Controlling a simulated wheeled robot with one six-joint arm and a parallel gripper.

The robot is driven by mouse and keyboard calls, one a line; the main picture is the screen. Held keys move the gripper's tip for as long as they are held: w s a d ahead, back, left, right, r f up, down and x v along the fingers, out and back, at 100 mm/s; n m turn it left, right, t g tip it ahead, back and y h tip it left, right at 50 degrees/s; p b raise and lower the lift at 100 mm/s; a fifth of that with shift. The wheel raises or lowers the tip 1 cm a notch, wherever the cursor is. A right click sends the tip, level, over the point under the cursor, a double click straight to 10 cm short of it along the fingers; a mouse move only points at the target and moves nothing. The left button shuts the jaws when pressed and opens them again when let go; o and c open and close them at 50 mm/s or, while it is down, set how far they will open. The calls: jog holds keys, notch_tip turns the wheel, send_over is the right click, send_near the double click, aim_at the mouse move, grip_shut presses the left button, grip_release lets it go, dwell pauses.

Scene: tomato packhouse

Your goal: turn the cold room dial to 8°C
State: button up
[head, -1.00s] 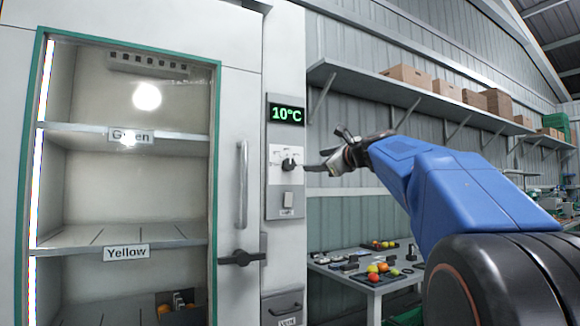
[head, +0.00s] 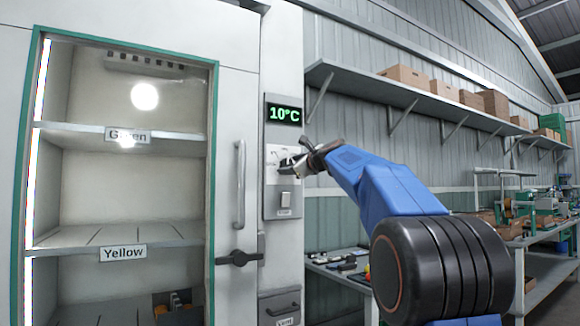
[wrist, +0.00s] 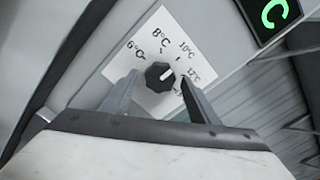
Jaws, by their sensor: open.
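The cold room dial (wrist: 158,77) is a black round knob on a white plate (wrist: 150,48) marked 6°C, 8°C, 10°C and 12°C. Its white mark points up and right, towards 10°C. The display (head: 284,114) above it reads 10°C in green. My gripper (wrist: 159,80) is open, with one finger on each side of the knob. A gap shows between each finger and the knob; I cannot tell how deep the fingers reach. In the head view my gripper (head: 292,167) is at the plate and largely hides the knob.
Below the dial is a light switch (head: 286,198). To the left is the cold room door with a vertical handle (head: 240,185) and a dark latch (head: 238,257). A long wall shelf (head: 400,92) with boxes runs above right. A table (head: 350,271) stands below right.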

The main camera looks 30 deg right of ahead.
jog(key=shift+w, duration=0.4)
jog(key=c, duration=1)
jog(key=shift+c, duration=0.2)
jog(key=shift+n, duration=0.4)
jog(key=n, duration=0.3)
jog(key=shift+n, duration=2.5)
